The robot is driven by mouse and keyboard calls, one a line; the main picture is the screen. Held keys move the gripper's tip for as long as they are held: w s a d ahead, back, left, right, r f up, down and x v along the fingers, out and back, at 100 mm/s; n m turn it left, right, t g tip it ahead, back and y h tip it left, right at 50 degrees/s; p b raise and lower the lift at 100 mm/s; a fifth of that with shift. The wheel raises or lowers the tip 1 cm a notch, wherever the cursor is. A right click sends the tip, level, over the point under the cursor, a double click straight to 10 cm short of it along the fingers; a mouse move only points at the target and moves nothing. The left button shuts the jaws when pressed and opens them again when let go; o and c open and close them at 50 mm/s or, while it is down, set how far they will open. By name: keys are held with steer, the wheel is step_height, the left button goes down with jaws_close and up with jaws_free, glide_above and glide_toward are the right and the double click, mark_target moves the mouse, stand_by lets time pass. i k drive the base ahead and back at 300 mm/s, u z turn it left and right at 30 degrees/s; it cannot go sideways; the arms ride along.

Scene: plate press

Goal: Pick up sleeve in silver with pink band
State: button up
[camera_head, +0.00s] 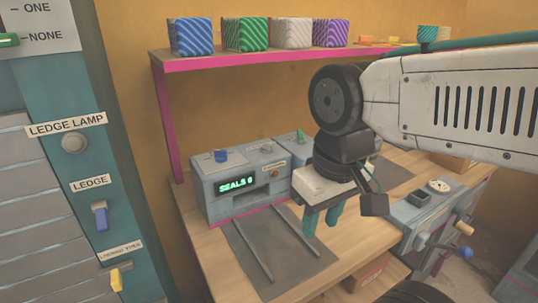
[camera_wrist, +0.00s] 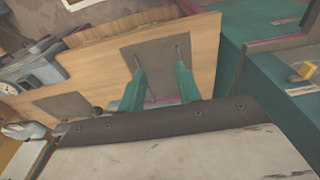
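I cannot make out a silver sleeve with a pink band in either view. The nearest match in colour is a pale, silvery-white striped block (camera_head: 292,33) on the upper shelf, between a green one and a purple one; no pink band shows on it. My gripper (camera_head: 320,228) hangs above the bench, right of the grey machine and well below the shelf. Its two teal fingers are apart with nothing between them. In the wrist view the gripper (camera_wrist: 160,68) points at a dark mat on the bench.
The pink-edged shelf (camera_head: 240,58) also bears blue (camera_head: 191,37), green (camera_head: 246,35) and purple (camera_head: 331,33) striped blocks. Below stands the grey machine reading "SEALS 0" (camera_head: 237,185), before a mat with two rails (camera_head: 262,258). A lever unit (camera_head: 425,215) is at right, a switch panel (camera_head: 75,165) at left.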

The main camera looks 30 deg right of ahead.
mark_target(288, 33)
steer(key=z, duration=0.4)
steer(key=k, duration=1.1)
steer(key=z, duration=1.45)
steer(key=i, duration=0.75)
steer(key=u, duration=0.7)
steer(key=i, duration=0.7)
steer(key=u, duration=0.75)
